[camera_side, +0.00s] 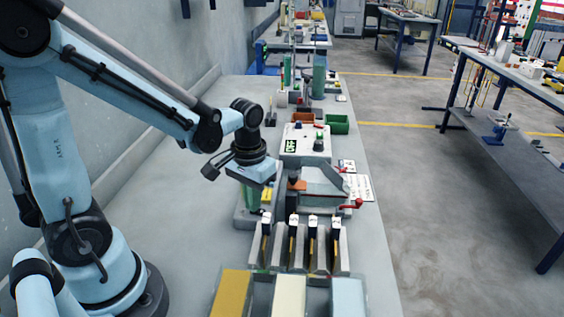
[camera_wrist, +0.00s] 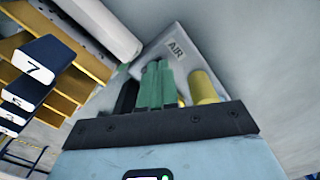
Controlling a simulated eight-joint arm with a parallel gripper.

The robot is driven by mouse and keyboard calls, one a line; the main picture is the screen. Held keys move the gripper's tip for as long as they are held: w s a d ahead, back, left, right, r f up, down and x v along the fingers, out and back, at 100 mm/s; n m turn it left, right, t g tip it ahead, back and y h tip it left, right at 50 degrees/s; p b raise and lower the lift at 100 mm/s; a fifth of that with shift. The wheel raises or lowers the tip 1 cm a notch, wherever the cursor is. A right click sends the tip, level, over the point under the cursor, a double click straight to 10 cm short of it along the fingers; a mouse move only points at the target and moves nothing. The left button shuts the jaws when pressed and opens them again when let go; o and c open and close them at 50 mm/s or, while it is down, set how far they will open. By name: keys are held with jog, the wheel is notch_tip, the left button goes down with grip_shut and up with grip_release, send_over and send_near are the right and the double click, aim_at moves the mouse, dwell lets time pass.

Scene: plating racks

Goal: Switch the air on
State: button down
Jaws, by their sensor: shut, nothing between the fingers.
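A pale grey box (camera_wrist: 195,50) marked AIR shows in the wrist view, just beyond my fingers. A yellow post (camera_wrist: 203,87) stands right of my fingers there, partly hidden by the gripper body. My gripper (camera_wrist: 157,66) has two green fingers shut together, empty, in front of the box. I cannot tell whether they touch it. In the side view my gripper (camera_side: 250,198) points down over the grey box (camera_side: 243,217), beside a yellow part (camera_side: 266,194). A dark piece (camera_wrist: 126,97) left of the fingers is partly hidden.
Bench is clear toward the wall.

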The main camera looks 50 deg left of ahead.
jog(key=shift+f, duration=0.15)
jog(key=shift+r, duration=3.5)
jog(key=d+m+t, duration=0.1)
jog(key=t, duration=0.1)
jog(key=s+d+r+m+t, duration=0.1)
jog(key=t, duration=0.1)
jog(key=d+r+m+t, duration=0.1)
jog(key=t, duration=0.2)
jog(key=shift+s+r, duration=0.15)
notch_tip(320, 180, up, 5)
jog(key=n+g, duration=0.7)
jog(key=n, duration=0.2)
send_over(262, 211)
jog(key=shift+s, duration=0.1)
